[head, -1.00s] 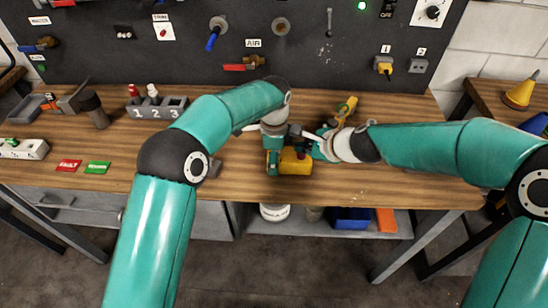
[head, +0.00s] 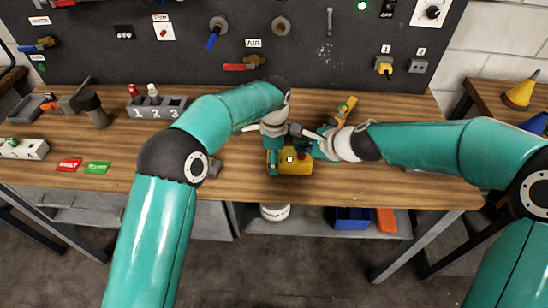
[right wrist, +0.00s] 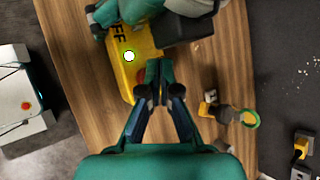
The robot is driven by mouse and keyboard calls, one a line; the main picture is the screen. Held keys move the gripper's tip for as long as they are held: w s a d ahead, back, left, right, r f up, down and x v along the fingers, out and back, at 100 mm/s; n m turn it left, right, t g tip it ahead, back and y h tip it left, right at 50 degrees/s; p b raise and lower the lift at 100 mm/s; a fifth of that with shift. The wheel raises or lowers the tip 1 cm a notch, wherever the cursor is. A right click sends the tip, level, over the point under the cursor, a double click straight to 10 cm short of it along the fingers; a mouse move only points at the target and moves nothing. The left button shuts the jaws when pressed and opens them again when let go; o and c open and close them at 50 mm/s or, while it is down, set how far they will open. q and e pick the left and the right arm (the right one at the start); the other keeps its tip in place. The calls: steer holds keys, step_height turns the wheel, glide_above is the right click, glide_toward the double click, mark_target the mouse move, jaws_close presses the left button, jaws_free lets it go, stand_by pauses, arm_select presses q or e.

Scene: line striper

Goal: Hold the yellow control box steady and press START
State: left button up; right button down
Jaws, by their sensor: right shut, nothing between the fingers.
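The yellow control box (head: 296,168) lies near the front edge of the wooden bench. It also shows in the right wrist view (right wrist: 115,65), with dark lettering, a bright white round spot (right wrist: 129,56) and a red button (right wrist: 112,78). My left gripper (head: 272,162) is at the box's left end and appears closed on it; its far finger is hidden in the head view. My right gripper (head: 310,151) is shut and empty beside the box's right part. Its fingertips (right wrist: 155,70) show next to the box, apart from the white spot.
A yellow-handled tool (head: 346,107) lies behind my right gripper. A grey numbered holder (head: 157,108) stands at the back left. Red (head: 68,165) and green (head: 97,168) tags lie at the left. A dark panel (head: 180,60) with valves closes the back. The bench's right front is bare.

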mark_target(303, 156)
steer(key=shift+r, duration=0.4)
step_height(303, 156, up, 6)
stand_by(0.7)
arm_select(q)
steer(key=o, duration=1.7)
